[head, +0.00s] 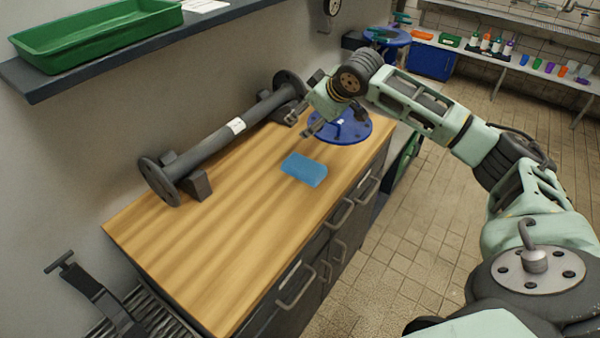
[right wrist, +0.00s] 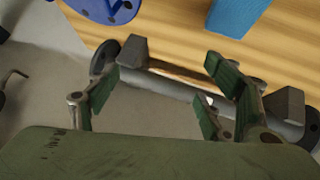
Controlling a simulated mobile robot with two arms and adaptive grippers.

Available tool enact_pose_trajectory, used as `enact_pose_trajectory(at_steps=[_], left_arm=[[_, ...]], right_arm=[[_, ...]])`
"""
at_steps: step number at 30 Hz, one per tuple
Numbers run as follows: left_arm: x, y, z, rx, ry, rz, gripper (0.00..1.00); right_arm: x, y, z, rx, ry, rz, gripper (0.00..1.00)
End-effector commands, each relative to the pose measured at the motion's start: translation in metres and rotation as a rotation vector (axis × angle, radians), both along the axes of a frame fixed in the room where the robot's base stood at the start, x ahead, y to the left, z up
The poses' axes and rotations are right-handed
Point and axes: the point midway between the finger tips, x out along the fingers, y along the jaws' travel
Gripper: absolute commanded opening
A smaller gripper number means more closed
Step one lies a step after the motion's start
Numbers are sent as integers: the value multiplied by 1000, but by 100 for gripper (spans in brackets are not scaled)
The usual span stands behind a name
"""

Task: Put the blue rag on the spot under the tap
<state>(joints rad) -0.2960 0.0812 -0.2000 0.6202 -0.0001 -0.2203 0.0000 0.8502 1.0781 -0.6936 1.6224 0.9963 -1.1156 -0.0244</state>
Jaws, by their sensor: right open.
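The blue rag (head: 305,169) lies on the wooden bench top (head: 225,235), near its front edge. It also shows at the top of the right wrist view (right wrist: 236,14). My right gripper (head: 299,125) is over the bench, behind the rag and apart from it, beside a blue round flange (head: 352,130). In the right wrist view its fingers (right wrist: 160,90) are spread, with nothing between them. I cannot make out the tap or the spot under it with certainty. My left gripper does not show.
A grey flanged pipe (head: 225,134) rests on supports along the wall side of the bench. A shelf (head: 130,57) with a green tray (head: 95,32) hangs above it. The near bench top is clear. A far counter (head: 535,72) holds bottles and cups, with open tiled floor before it.

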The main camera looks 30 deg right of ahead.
Motion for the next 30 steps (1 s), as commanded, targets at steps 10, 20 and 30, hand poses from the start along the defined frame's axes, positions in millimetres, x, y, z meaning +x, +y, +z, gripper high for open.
enact_pose_trajectory(at_steps=[10,20,30], left_arm=[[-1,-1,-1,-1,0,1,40],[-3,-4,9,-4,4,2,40],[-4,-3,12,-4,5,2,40]], right_arm=[[-72,25,-53,153,369,29,73],[-57,35,-88,152,367,29,73],[-46,39,-118,149,363,29,73]])
